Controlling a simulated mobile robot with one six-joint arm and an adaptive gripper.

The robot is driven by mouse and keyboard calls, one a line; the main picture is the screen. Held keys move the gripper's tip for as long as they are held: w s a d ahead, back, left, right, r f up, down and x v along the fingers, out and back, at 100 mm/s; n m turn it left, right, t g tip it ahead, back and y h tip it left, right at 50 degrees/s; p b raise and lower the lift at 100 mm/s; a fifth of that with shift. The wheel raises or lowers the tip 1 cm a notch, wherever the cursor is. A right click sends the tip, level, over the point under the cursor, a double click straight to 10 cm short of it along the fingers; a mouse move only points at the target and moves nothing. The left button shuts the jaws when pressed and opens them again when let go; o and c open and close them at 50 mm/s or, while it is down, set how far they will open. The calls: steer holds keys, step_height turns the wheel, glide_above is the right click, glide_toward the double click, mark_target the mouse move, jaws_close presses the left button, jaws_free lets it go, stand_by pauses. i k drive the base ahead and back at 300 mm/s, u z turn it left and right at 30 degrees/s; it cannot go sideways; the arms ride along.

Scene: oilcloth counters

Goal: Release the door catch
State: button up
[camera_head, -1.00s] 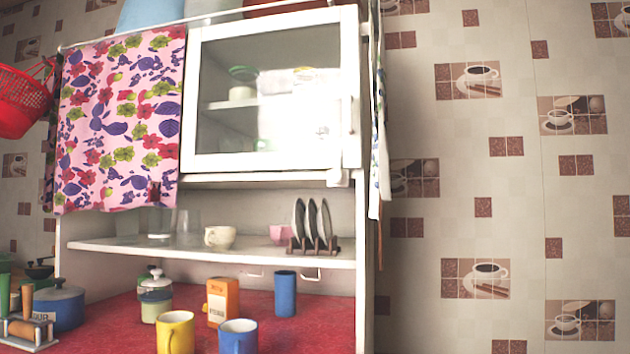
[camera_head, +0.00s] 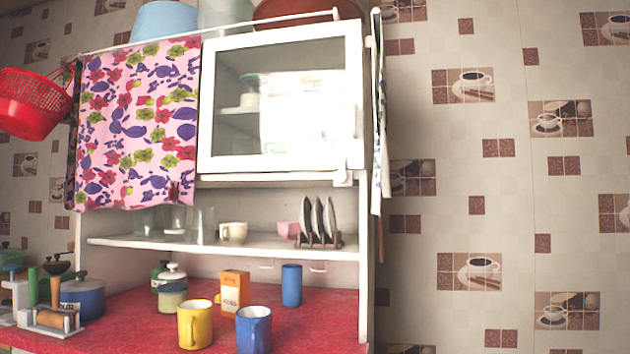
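The white cabinet door (camera_head: 207,120) with a glass pane is in the upper middle of the head view and looks shut. A small handle or catch (camera_head: 358,117) shows on its right edge. A white block-like fitting (camera_head: 343,178) sits just under the door's lower right corner; I cannot tell which of these is the catch. Behind the glass a shelf with dishes shows dimly. My gripper is not in view.
A flowered cloth (camera_head: 135,125) hangs left of the door. The shelf below (camera_head: 270,247) holds cups and a plate rack (camera_head: 318,240). Mugs (camera_head: 254,330) and a box (camera_head: 234,291) stand on the red counter (camera_head: 320,320). Cloths hang at the cabinet's right side (camera_head: 379,120). A red basket (camera_head: 32,104) hangs left.

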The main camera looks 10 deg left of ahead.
mark_target(341, 176)
steer(key=u, duration=0.65)
steer(key=k, duration=0.95)
steer(key=z, duration=0.1)
steer(key=i, duration=0.9)
